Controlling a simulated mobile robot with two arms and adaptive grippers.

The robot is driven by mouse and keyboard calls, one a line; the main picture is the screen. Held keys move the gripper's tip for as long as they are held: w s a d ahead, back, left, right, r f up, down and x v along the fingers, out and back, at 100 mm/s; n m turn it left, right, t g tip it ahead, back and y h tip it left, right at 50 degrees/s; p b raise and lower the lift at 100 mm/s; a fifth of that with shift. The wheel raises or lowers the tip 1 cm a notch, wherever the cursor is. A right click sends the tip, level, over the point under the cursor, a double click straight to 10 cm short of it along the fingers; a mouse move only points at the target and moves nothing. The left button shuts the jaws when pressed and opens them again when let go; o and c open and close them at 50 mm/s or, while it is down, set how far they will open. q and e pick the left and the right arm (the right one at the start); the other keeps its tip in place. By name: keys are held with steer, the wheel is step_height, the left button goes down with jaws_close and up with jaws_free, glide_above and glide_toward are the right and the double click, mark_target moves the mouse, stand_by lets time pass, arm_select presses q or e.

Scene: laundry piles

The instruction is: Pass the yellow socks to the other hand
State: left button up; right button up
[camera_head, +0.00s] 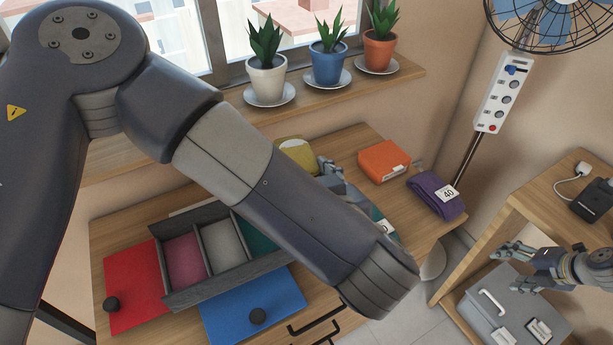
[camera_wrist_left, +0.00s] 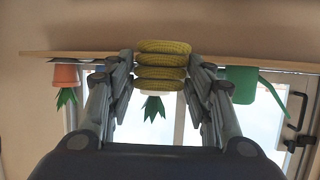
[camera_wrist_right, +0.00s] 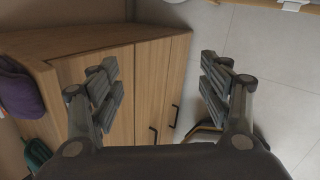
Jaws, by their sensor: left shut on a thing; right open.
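The yellow socks (camera_head: 294,151) are a rounded yellow bundle above the back of the wooden table, partly hidden behind my left arm. In the left wrist view the socks (camera_wrist_left: 163,66) show as stacked ribbed yellow folds between the fingers. My left gripper (camera_head: 322,165) is shut on them; only part of it shows past the arm in the head view. My right gripper (camera_head: 508,268) is at the far right, over the grey box, well apart from the socks. In the right wrist view its fingers (camera_wrist_right: 160,92) are spread with nothing between them.
An orange folded item (camera_head: 384,160) and a purple one (camera_head: 436,196) labelled 40 lie at the table's right. Potted plants line the sill. A grey box (camera_head: 500,312) stands below my right gripper.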

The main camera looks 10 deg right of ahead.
steer(key=w+a+f+m+t, duration=0.1)
steer(key=w+a+f+m, duration=0.15)
steer(key=f, duration=0.25)
steer(key=w+a+f+m+t, duration=0.1)
steer(key=w+a+f+m, duration=0.15)
steer(key=f, duration=0.25)
steer(key=s+a+f+m+h, duration=0.1)
steer(key=s+a+f+m, duration=0.1)
steer(key=s+f+m, duration=0.35)
steer(key=s+a+f+m+h, duration=0.1)
steer(key=s+a+f+m, duration=0.15)
steer(key=f, duration=0.55)
steer(key=s+a+f+m+g, duration=0.3)
steer(key=s+a+f, duration=0.4)
steer(key=s+a, duration=0.4)
steer(key=s+a+f+m+g, duration=0.4)
steer(key=s+a+f, duration=0.4)
steer(key=s+a, duration=0.4)
steer(key=s+m, duration=0.1)
steer(key=s, duration=0.3)
steer(key=shift+s+f+m, duration=0.15)
steer(key=shift+s+m, duration=0.15)
steer(key=shift+m, duration=0.1)
steer(key=shift+a, duration=0.1)
